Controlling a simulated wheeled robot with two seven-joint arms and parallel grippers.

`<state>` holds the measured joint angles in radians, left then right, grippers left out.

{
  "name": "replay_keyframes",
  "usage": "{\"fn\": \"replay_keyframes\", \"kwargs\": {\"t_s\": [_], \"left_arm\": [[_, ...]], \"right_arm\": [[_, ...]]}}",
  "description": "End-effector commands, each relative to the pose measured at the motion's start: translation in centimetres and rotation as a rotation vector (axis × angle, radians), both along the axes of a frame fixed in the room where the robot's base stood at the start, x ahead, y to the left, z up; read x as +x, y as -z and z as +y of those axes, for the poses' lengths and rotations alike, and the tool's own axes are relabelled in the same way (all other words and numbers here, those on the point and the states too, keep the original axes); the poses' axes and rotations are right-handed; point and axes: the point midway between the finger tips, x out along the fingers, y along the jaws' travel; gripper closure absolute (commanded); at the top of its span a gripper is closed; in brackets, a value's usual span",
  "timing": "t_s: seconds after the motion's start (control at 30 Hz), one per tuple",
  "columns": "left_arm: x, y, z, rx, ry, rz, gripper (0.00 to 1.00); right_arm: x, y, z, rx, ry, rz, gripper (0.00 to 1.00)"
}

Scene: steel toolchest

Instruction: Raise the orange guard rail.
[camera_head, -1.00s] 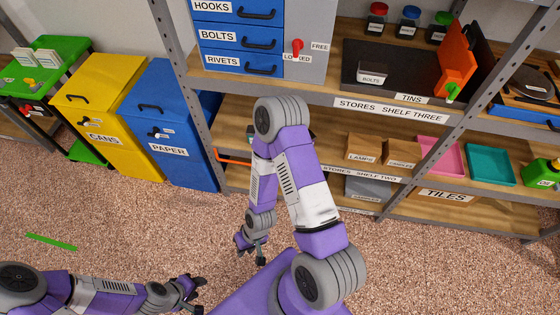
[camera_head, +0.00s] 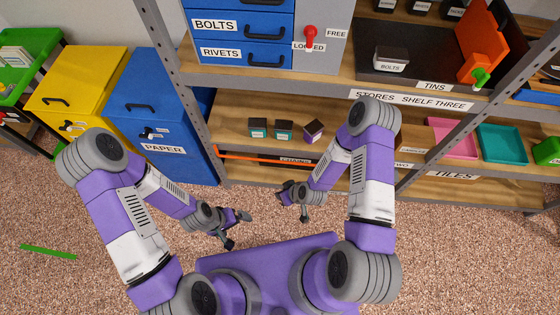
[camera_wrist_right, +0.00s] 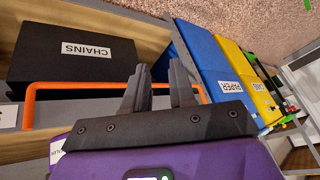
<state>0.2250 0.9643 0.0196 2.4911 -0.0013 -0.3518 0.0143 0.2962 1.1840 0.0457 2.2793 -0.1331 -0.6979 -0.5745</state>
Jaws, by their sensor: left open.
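The orange guard rail (camera_head: 245,156) runs low along the front of shelf two. In the right wrist view it is a thin orange bar (camera_wrist_right: 80,86) with a bent end at left, in front of a dark CHAINS box. My right gripper (camera_head: 291,206) is in front of and below the rail, apart from it in the head view. In the wrist view its fingers (camera_wrist_right: 160,85) stand apart and empty, overlapping the rail; contact cannot be told. My left gripper (camera_head: 238,230) is open and empty over the floor, left of the right one.
Several small dark-lidded boxes (camera_head: 284,130) stand on the shelf behind the rail. A steel upright (camera_head: 185,80) and the blue PAPER bin (camera_head: 165,120) are to the left. The TINS shelf (camera_head: 330,80) is above.

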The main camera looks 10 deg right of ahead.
Motion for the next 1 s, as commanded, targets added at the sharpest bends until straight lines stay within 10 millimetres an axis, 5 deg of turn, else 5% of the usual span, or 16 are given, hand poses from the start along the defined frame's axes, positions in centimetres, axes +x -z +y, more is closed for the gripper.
{"fn": "replay_keyframes", "kwargs": {"t_s": [0.03,0.2,0.43,0.7,1.0], "left_arm": [[0.0,0.8,0.0,0.0,-0.001,0.0,0.0],[0.0,2.1,0.0,0.0,0.0,0.0,0.0],[0.0,3.7,0.0,0.0,0.0,0.0,0.0],[0.0,4.5,0.0,0.0,0.0,-0.001,0.0],[0.0,6.1,0.0,0.0,0.0,-0.001,0.0]], "right_arm": [[1.6,2.0,0.1,-0.046,-0.079,-0.111,0.75],[6.5,5.4,0.1,-0.289,-0.331,-0.504,0.75],[10.2,8.0,-0.5,-0.741,-0.542,-0.903,0.75],[11.0,8.5,-1.1,-1.1,-0.619,-1.061,0.75],[14.2,9.3,-1.1,-1.146,-0.623,-1.074,0.75]]}}
